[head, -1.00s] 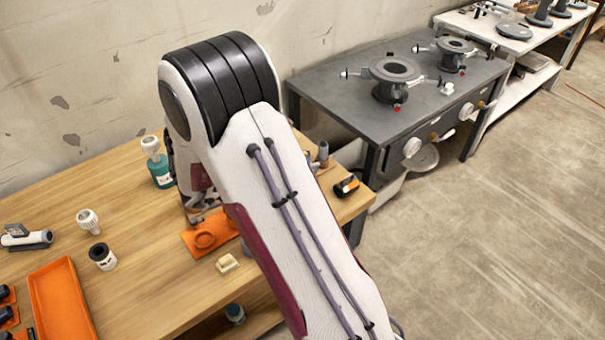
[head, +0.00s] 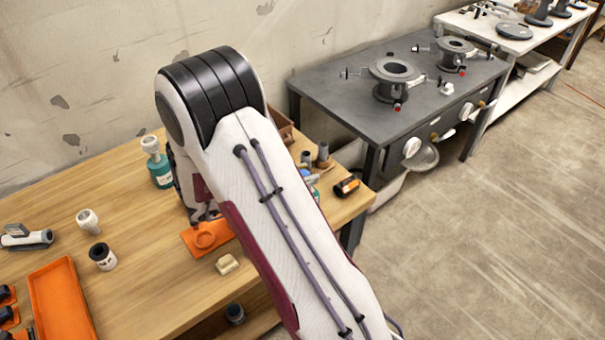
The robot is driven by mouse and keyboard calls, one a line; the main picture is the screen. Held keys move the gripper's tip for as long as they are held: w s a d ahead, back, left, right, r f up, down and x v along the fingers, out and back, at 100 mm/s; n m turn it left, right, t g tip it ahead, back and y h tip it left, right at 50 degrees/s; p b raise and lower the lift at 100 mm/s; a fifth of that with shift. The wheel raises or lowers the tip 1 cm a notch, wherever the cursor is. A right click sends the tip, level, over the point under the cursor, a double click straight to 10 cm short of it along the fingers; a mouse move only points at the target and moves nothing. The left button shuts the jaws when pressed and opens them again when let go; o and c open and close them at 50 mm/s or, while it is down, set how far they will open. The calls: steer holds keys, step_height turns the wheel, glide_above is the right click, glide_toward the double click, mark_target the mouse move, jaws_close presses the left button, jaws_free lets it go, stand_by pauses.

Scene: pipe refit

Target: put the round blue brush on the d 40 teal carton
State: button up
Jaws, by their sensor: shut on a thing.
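My gripper (head: 205,214) shows only in part, low beside my arm's wrist and just above the orange base with a ring. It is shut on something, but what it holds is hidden. A teal container (head: 161,176) with a pale ribbed fitting on top stands to the left of my arm. Right of my arm, a small blue and teal patch (head: 314,190) shows at the arm's edge, mostly covered. I cannot tell whether either is the d 40 carton, as no label is readable. I cannot make out the round blue brush for certain.
The orange base (head: 194,243) lies under my wrist, with a cream block (head: 227,264) in front. A white-and-black cup (head: 103,257), a pale fitting (head: 88,221) and an orange tray (head: 60,305) stand left. An orange-black item (head: 346,187) lies near the bench's right edge.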

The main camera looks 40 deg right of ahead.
steer(key=o, duration=1.1)
steer(key=shift+a+r, duration=0.15)
steer(key=v, duration=1.1)
steer(key=shift+a, duration=0.4)
steer(key=shift+r, duration=0.1)
steer(key=shift+w, duration=0.1)
